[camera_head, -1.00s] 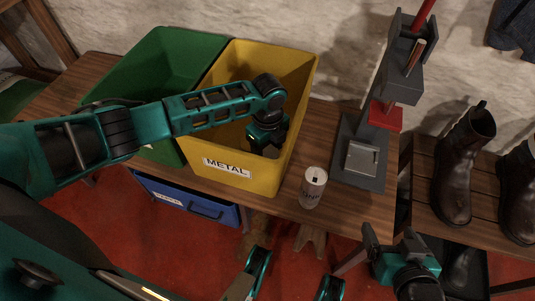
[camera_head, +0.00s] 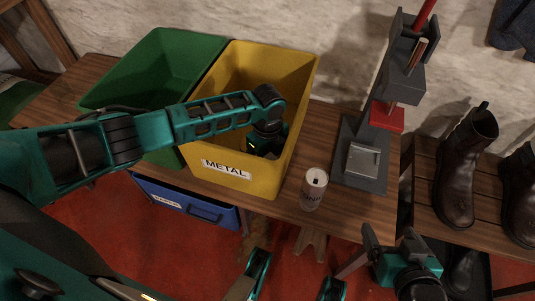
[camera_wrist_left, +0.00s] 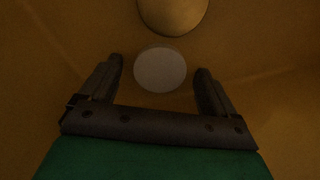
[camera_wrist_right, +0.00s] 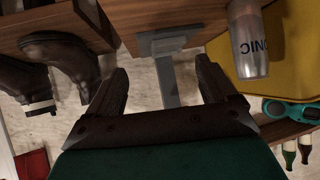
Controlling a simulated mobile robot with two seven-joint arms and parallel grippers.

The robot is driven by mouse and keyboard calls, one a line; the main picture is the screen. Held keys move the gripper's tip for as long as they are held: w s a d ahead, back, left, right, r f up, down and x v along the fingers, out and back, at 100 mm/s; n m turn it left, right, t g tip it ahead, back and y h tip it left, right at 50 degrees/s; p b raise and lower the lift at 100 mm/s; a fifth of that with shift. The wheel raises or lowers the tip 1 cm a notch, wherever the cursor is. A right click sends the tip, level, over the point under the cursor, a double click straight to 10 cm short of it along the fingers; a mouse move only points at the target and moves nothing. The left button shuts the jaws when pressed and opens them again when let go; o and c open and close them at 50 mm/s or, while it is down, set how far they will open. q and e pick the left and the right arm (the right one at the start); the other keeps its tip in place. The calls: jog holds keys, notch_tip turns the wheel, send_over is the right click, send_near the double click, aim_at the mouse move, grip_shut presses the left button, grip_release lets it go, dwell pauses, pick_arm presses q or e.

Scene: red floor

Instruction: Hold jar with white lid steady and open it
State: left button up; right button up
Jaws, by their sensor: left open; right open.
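A pale round disc (camera_wrist_left: 160,62), seemingly the jar's white lid from above, shows inside the yellow bin in the left wrist view. The jar's body is hidden, and the head view does not show the jar. My left gripper (camera_head: 266,143) reaches down into the bin. Its fingers are open, one on each side of the disc in the picture; I cannot tell how far above it they are. My right gripper (camera_head: 388,244) is open and empty, in front of the bench, right of the can. Its spread fingers also show in the right wrist view (camera_wrist_right: 163,70).
The yellow bin (camera_head: 227,169) labelled METAL stands between a green bin (camera_head: 160,58) and a can (camera_head: 313,188). A grey press (camera_head: 361,160) stands on the bench (camera_head: 290,205) right of the can. A blue drawer box (camera_head: 190,203) is below. Boots (camera_head: 463,165) stand far right.

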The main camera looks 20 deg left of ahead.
pick_arm(q)
notch_tip(320, 180, up, 12)
jog(key=p, duration=0.5)
jog(key=shift+r, duration=0.15)
